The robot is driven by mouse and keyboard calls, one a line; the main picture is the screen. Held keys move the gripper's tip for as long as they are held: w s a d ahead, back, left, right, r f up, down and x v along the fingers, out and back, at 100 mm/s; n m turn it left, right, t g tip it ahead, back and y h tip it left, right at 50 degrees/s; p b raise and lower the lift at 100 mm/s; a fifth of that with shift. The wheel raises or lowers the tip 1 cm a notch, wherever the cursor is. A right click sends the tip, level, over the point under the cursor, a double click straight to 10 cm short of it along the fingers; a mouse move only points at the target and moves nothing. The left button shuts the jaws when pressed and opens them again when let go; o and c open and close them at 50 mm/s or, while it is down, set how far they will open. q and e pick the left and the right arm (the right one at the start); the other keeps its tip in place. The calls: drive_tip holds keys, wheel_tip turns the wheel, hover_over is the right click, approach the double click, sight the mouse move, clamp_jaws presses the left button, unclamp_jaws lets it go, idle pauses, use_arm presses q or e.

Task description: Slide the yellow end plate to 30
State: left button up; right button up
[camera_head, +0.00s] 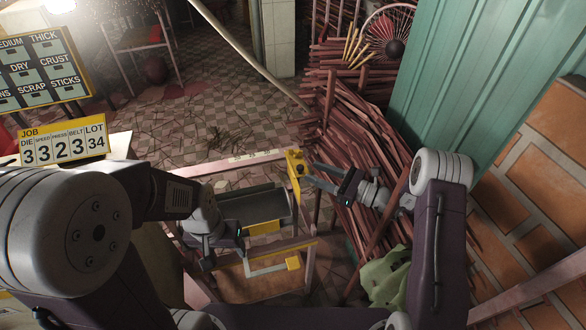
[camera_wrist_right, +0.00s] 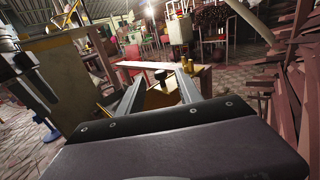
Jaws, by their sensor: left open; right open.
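My left gripper (camera_head: 207,262) is open and lower left, near the front of the frame.
A dark belt trough (camera_head: 250,207) lies below the rail, with a yellow block (camera_head: 262,228) at its front. A job board (camera_head: 62,143) reads 3, 3, 2, 3, 34. Piled reddish sticks (camera_head: 365,150) and a green sack (camera_head: 385,278) crowd the right side.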

sight(292, 169)
drive_tip(key=x, duration=0.9)
drive_tip(key=shift+f+p, duration=0.1)
drive_tip(key=shift+p, duration=0.25)
clamp_jaws()
idle(0.9)
